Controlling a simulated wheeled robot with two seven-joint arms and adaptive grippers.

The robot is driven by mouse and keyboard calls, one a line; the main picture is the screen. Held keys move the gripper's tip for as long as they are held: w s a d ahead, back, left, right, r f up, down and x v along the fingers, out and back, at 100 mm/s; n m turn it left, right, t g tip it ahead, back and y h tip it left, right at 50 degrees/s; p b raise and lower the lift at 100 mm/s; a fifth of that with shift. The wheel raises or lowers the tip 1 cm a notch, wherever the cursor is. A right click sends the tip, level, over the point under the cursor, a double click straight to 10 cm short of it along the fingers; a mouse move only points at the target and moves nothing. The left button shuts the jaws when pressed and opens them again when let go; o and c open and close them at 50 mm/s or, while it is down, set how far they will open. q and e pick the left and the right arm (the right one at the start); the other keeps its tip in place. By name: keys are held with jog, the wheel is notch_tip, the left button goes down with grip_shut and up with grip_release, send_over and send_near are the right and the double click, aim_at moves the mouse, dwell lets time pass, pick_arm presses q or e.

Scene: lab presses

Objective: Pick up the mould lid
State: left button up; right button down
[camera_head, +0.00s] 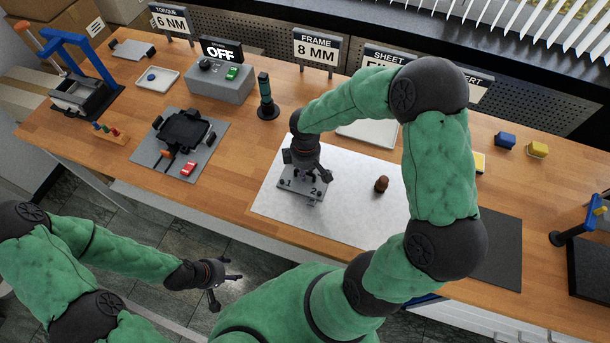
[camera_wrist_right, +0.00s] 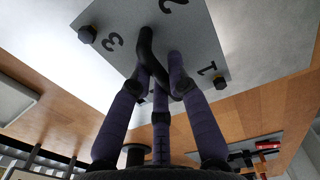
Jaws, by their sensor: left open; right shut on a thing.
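The mould lid (camera_head: 289,187) is a grey metal plate marked with numbers, over the white sheet on the bench. In the right wrist view the lid (camera_wrist_right: 190,50) shows the numbers 1, 2 and 3, dark bolts near its corners and a black curved handle (camera_wrist_right: 148,52). My right gripper (camera_head: 306,176) is above the lid with its fingers shut around this handle; the fingers also show in the wrist view (camera_wrist_right: 162,75). I cannot tell whether the lid rests on the sheet or is slightly raised. My left gripper (camera_head: 226,290) is open and empty, low in front of the bench.
A brown knob-like object (camera_head: 381,184) stands on the white sheet (camera_head: 345,215) right of the lid.

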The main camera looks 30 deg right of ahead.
jog(key=shift+r, duration=0.15)
jog(key=shift+r, duration=0.25)
notch_tip(320, 180, up, 3)
jog(key=shift+w+f+p, duration=0.1)
jog(key=shift+f+p, duration=0.1)
jog(key=shift+p, duration=0.35)
jog(key=s+a+r+p, duration=0.2)
jog(key=s+a+r, duration=0.4)
jog(key=a+r, duration=0.3)
jog(key=a, duration=0.3)
jog(key=shift+a+r, duration=0.3)
jog(key=shift+r, duration=0.1)
